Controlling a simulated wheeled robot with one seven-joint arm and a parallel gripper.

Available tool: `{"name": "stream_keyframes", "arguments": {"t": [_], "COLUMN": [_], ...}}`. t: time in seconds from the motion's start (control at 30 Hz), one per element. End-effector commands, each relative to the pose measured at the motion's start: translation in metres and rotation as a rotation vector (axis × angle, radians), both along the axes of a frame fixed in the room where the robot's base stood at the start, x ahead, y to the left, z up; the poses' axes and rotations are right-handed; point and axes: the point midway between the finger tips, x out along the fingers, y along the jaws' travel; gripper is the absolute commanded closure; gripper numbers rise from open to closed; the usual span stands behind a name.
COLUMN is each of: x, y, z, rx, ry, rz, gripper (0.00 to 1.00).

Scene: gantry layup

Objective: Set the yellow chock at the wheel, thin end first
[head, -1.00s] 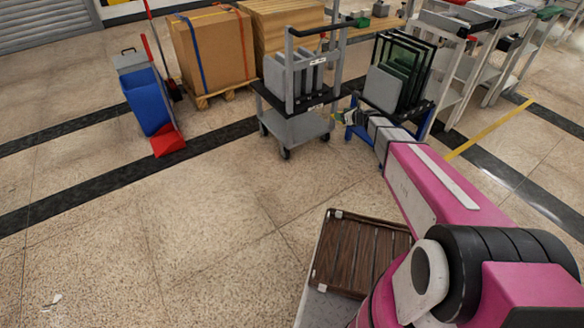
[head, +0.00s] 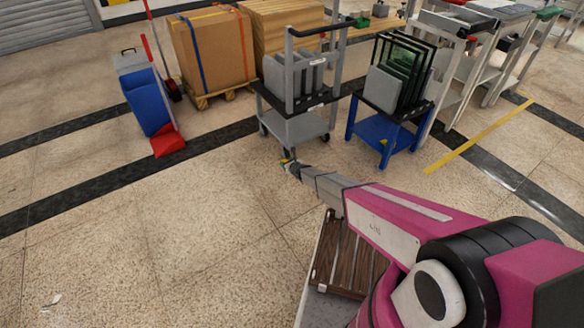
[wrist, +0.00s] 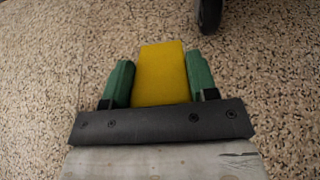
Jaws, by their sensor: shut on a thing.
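My gripper (wrist: 160,84) is shut on the yellow chock (wrist: 161,72), with a green finger on each side of it in the wrist view. The chock points away from the gripper, over the speckled floor. A dark wheel (wrist: 209,14) shows at the top of the wrist view, ahead and right of the chock and apart from it. In the head view my gripper (head: 287,163) is low in front of the grey cart (head: 300,128), and only a little yellow shows. The cart's near wheel is mostly hidden by the gripper. Which chock end is thin I cannot tell.
A blue stand (head: 380,133) with dark glass panes (head: 412,75) stands right of the cart. A blue bin (head: 149,101) with a red dustpan (head: 169,144) is at left. Boxes on a pallet (head: 215,95) are behind. The floor in front is clear.

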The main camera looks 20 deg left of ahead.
Motion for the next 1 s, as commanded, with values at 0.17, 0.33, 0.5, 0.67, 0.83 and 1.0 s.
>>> {"name": "stream_keyframes", "arguments": {"t": [0.17, 0.33, 0.5, 0.67, 0.83, 1.0], "x": [0.018, 0.053, 0.086, 0.108, 0.115, 0.116], "y": [0.003, 0.002, 0.000, -0.002, -0.003, -0.002], "z": [-0.017, -0.038, -0.058, -0.070, -0.075, -0.090], "rx": [0.001, 0.000, 0.000, 0.002, 0.001, 0.001], "ry": [-0.001, -0.002, -0.001, -0.001, 0.000, 0.001], "rz": [-0.001, -0.001, 0.000, 0.000, 0.001, 0.001], "gripper": [0.74, 0.74, 0.74, 0.74, 0.74, 0.74]}}
